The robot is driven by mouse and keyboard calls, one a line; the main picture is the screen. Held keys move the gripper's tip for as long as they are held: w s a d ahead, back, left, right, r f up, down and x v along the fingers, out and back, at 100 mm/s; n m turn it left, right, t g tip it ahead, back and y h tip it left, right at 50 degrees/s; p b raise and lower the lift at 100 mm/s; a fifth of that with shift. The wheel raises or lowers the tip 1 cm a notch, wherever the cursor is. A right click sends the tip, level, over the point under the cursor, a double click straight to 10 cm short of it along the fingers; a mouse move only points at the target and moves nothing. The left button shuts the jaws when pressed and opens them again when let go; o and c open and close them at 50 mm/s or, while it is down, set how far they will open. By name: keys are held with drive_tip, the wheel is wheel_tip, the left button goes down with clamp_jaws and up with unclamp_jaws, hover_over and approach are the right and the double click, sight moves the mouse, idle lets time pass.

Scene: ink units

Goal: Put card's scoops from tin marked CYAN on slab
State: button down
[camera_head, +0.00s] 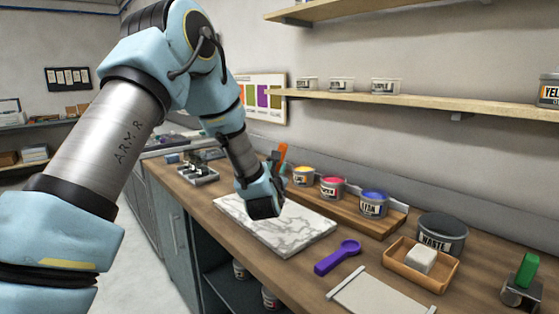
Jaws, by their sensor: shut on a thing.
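My gripper (264,208) is low over the white marbled slab (305,238), near its back edge. It is shut, but what it holds is hidden by the gripper's dark end. The tin with blue ink (373,203) stands in a wooden tray to the right; its label is too small to read surely. A tin with pink-red ink (333,188) and one with yellow-orange ink (303,175) stand left of it. A purple scoop (337,258) lies on the bench in front of the slab. I cannot make out a card with readable scoop numbers.
An orange-topped tool (282,151) stands behind my gripper. A wall shelf (420,103) runs above the bench.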

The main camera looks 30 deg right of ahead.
wheel_tip(320, 180, down, 6)
drive_tip(key=b, duration=0.3)
drive_tip(key=shift+w+a, duration=0.3)
drive_tip(key=shift+w, duration=0.05)
drive_tip(key=shift+f+b, duration=0.75)
drive_tip(key=shift+b, duration=0.4)
idle(0.6)
drive_tip(key=shift+f+b, duration=0.25)
drive_tip(key=shift+b, duration=1.7)
idle(3.4)
